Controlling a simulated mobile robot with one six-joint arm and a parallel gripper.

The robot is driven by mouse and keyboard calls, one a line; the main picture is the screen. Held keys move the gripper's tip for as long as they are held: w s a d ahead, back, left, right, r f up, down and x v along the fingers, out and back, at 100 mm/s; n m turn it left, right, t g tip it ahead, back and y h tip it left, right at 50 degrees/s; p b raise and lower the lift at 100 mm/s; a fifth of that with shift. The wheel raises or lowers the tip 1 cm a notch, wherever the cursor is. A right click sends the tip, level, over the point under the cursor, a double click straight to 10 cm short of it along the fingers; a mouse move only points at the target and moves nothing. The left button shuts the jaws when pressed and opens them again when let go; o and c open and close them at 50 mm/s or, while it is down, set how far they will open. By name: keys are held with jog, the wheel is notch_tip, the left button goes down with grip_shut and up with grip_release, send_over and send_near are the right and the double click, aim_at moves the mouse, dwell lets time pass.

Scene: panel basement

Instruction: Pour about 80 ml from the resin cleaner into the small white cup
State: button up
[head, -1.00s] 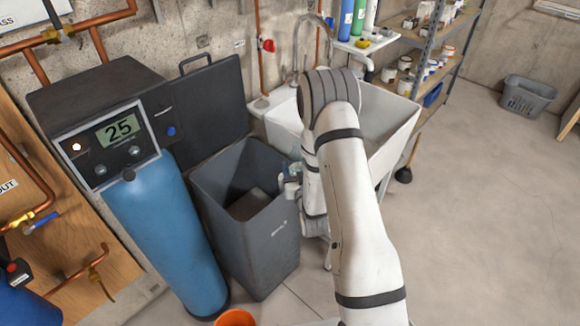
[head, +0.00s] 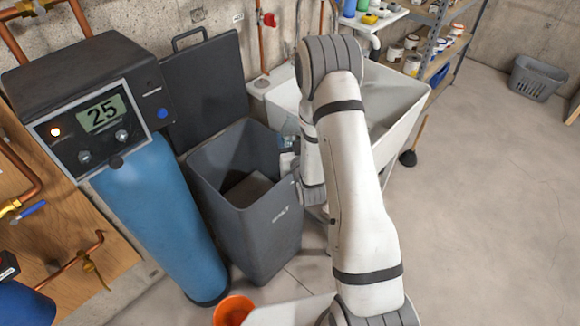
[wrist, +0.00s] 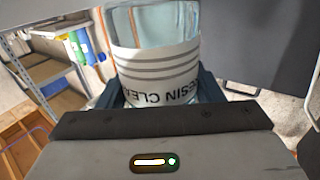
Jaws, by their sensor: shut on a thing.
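The resin cleaner (wrist: 158,62) is a clear container with a white, striped label whose lettering partly shows in the wrist view. It sits between the dark jaws of my gripper (wrist: 158,90), which is shut on it. In the head view my arm hides most of the gripper. A small pale and bluish part of the container (head: 288,143) shows at the right rim of the grey bin. I cannot make out the small white cup in any view.
An open grey bin (head: 213,160) stands beside a blue tank (head: 165,225) with a dark control head reading 25. A white sink (head: 408,92) is behind my arm. An orange bucket (head: 233,309) is at the bottom edge. Open floor lies to the right.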

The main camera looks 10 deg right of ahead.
jog(key=w+f+b, duration=0.1)
jog(key=b, duration=0.1)
jog(key=a+f+y+b, duration=0.1)
jog(key=b, duration=0.1)
jog(key=shift+w+a+n, duration=0.2)
jog(key=shift+w+n, duration=0.2)
jog(key=a+f+n+g+y+b, duration=0.2)
jog(key=a+f+n+y+b, duration=0.2)
jog(key=b, duration=3.4)
notch_tip(320, 180, down, 3)
jog(key=shift+s+a+r+y, duration=0.2)
jog(key=shift+s+a+y, duration=0.15)
jog(key=shift+a+y, duration=0.85)
jog(key=shift+s+r, duration=0.1)
jog(key=shift+r, duration=0.15)
jog(key=shift+d+p, duration=0.1)
jog(key=shift+p, duration=0.35)
